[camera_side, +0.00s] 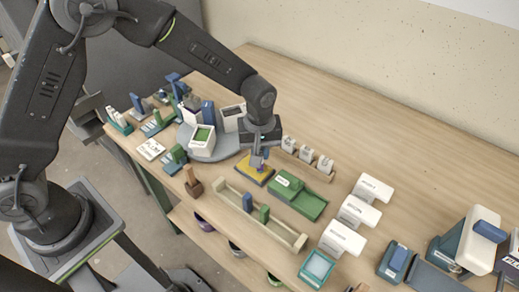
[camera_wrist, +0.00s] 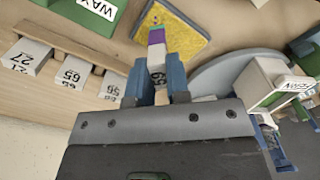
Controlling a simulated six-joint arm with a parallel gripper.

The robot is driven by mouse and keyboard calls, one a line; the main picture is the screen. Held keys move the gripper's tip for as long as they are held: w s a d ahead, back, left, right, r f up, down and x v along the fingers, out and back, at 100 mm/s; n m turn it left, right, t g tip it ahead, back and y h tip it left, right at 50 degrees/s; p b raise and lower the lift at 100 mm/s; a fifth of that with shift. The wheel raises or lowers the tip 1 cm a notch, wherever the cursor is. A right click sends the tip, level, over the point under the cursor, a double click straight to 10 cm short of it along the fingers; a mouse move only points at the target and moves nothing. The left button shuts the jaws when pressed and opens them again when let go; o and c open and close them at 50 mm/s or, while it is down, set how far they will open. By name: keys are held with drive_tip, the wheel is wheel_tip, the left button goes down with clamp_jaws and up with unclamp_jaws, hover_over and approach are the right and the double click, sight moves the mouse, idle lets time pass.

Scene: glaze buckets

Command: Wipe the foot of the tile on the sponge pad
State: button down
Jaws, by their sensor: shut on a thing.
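The yellow sponge pad (camera_wrist: 190,38) lies under the tile's far end in that view. In the side view my gripper is right over the pad (camera_side: 250,177), pointing down. I cannot tell whether the tile's foot touches the pad. The gripper hides most of the tile in the side view.
A rack (camera_side: 318,172) of several numbered tiles stands behind and right of the pad. A green wax tray (camera_side: 312,210) lies to the right, a long wooden tray (camera_side: 278,233) in front. Buckets (camera_side: 202,141) on a grey round stand (camera_side: 226,148) are to the left.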

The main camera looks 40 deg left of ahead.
drive_tip(key=shift+f, duration=0.65)
idle(1.2)
drive_tip(key=shift+a, duration=0.1)
drive_tip(key=shift+a, duration=0.85)
drive_tip(key=shift+a, duration=0.1)
drive_tip(key=shift+a+r, duration=0.1)
drive_tip(key=shift+a, duration=0.65)
drive_tip(key=shift+d, duration=0.1)
drive_tip(key=shift+d, duration=0.85)
drive_tip(key=shift+d, duration=0.1)
